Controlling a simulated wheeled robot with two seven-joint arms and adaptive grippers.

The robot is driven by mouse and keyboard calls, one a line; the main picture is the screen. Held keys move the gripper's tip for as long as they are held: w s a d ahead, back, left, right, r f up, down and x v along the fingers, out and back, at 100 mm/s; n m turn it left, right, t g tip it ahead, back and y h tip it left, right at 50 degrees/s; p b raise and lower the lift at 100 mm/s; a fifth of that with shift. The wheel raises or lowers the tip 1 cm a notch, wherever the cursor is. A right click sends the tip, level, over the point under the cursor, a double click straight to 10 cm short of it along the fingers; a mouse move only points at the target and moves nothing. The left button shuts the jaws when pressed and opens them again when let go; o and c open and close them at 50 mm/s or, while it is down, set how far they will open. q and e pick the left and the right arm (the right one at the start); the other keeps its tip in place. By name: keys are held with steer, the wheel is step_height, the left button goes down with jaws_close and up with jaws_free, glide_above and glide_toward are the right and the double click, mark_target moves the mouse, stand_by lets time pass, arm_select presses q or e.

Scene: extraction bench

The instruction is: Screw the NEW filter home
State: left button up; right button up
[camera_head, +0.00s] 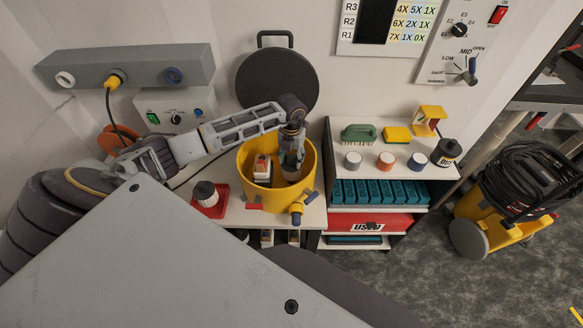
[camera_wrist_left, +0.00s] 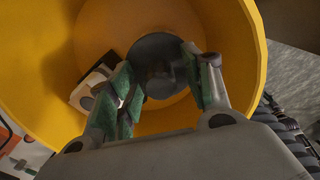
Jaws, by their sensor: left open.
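My left gripper (camera_head: 291,160) reaches down into the open yellow drum (camera_head: 246,178). In the left wrist view the gripper (camera_wrist_left: 165,88) is open, its green-padded fingers apart. A dark grey round part (camera_wrist_left: 158,60) lies in the drum beyond and between the fingers; whether they touch it is unclear. I cannot tell whether this is the new filter. A white block with a dark round opening (camera_wrist_left: 92,84) stands beside it; in the head view this block (camera_head: 263,168) has a red mark. A white ribbed filter with a dark cap (camera_head: 205,193) stands on a red tray (camera_head: 219,209).
A round dark lid (camera_head: 276,80) leans on the wall behind the drum. To the right a shelf holds a green brush (camera_head: 358,133), coloured caps (camera_head: 385,161), teal boxes (camera_head: 375,192) and a red bin marked USED (camera_head: 370,223). A yellow machine (camera_head: 490,225) stands further right.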

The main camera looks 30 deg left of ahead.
arm_select(q)
steer(key=shift+n+p, duration=0.55)
steer(key=shift+n, duration=1.45)
